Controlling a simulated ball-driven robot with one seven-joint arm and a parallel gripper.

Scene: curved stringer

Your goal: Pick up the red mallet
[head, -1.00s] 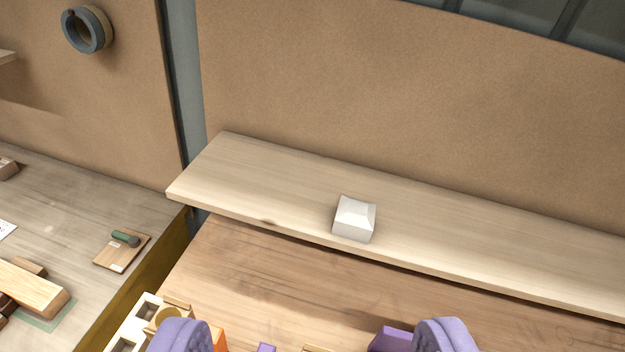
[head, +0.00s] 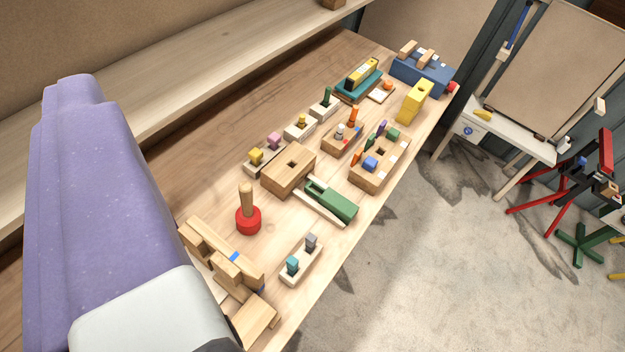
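The red mallet (head: 248,219) stands on the wooden bench in the head view, left of the middle and toward the near end. Its round red head is down on the wood and its pale wooden handle points up, slightly tilted in the picture. Nothing touches it that I can see. A large purple and white part of my own arm fills the left side of the view. My gripper's fingertips do not show, so I cannot see its distance from the mallet or whether it holds anything.
A wooden clamp-like tool (head: 222,258) lies close below the mallet. A wooden block with a hole (head: 289,170), a green plane (head: 332,199) and a peg tray (head: 301,262) stand to the right. A shelf (head: 200,75) runs behind. Bare wood surrounds the mallet's right side.

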